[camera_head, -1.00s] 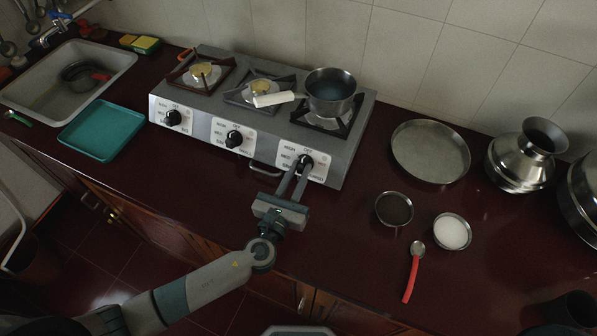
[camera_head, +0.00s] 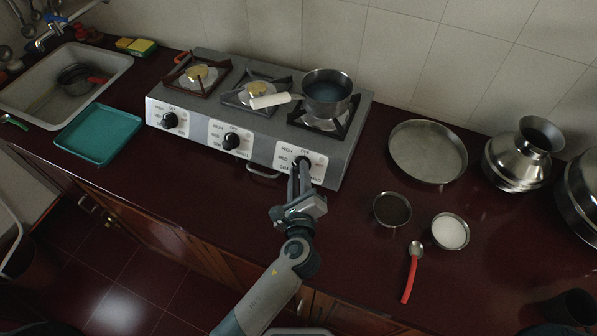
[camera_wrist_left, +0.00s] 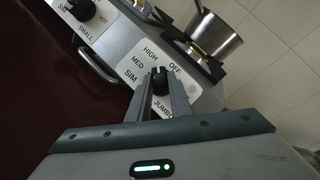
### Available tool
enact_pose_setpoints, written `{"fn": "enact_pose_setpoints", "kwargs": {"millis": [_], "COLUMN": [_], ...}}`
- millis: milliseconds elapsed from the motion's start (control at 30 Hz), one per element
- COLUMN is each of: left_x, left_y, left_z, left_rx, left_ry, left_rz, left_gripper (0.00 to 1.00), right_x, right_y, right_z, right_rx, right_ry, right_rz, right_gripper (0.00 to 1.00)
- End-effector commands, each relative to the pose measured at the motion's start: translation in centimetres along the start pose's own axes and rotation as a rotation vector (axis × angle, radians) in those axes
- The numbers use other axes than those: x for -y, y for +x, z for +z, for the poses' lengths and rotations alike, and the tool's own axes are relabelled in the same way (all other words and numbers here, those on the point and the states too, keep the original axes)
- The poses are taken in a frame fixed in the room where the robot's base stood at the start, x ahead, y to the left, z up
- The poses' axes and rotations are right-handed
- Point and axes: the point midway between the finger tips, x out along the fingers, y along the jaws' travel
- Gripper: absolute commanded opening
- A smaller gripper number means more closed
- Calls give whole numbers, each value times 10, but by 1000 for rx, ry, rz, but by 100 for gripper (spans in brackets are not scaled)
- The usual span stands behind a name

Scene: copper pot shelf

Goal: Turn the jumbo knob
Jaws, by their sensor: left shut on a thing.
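The black jumbo knob (camera_head: 302,161) sits on the rightmost white panel of the grey stove (camera_head: 340,172). My left gripper (camera_head: 299,172) reaches up to it from the front and is shut on it. In the left wrist view the knob (camera_wrist_left: 160,81) is between the two fingertips (camera_wrist_left: 160,88), with HIGH, OFF, MED, SIM and JUMBO printed around it. The fingers hide part of the knob in the head view, so its exact pointing is hard to read there. My right gripper is out of view.
A pot (camera_head: 328,92) with a white handle stands on the right burner, above the knob. A steel plate (camera_head: 428,150), small bowls and a red-handled spoon (camera_head: 411,272) lie to the right.

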Motion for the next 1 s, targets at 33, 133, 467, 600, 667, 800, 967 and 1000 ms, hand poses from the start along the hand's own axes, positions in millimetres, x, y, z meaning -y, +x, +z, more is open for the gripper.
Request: {"fn": "enact_pose_setpoints", "kwargs": {"millis": [33,133,467,600,667,800,967,1000], "left_x": [2,2,2,2,2,2,2,2], "left_y": [0,0,1,1,1,1,0,0], "left_z": [2,2,2,2,2,2,1,1], "left_rx": [1,2,3,3,3,3,2,2], "left_ry": [-30,-72,-134,-135,-135,-134,-134,-134], "left_rz": [17,42,78,78,78,77,77,77], "left_gripper": [0,0,0,0,0,21,38,38], "right_x": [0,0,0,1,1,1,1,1], "right_y": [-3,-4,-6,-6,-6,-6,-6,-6], "right_z": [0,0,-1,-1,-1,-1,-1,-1], "right_rx": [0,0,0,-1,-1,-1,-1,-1], "right_ry": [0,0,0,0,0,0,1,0], "right_rz": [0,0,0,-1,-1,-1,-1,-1], "right_gripper": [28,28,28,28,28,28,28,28]}}
